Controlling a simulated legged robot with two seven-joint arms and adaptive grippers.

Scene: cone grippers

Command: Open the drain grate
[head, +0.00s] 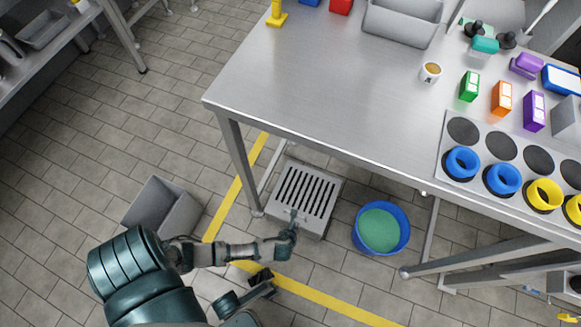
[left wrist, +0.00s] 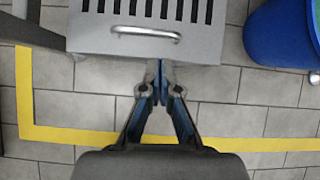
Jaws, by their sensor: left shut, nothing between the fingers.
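The drain grate (head: 305,196) is a grey metal plate with dark slots, on a low block on the floor below the steel table. It lies flat. Its small silver handle (left wrist: 145,33) shows near the grate's front edge in the left wrist view. My left gripper (head: 290,232) is at the front edge of the grate. In the left wrist view the fingertips (left wrist: 158,68) are together and empty, just below the handle and apart from it in the picture.
A blue bucket (head: 404,232) with green contents stands right of the grate. A grey open bin (head: 163,207) is on the left. The steel table (head: 300,90) overhangs the grate, with a leg (head: 239,165) beside it. Yellow floor tape (head: 330,301) runs in front.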

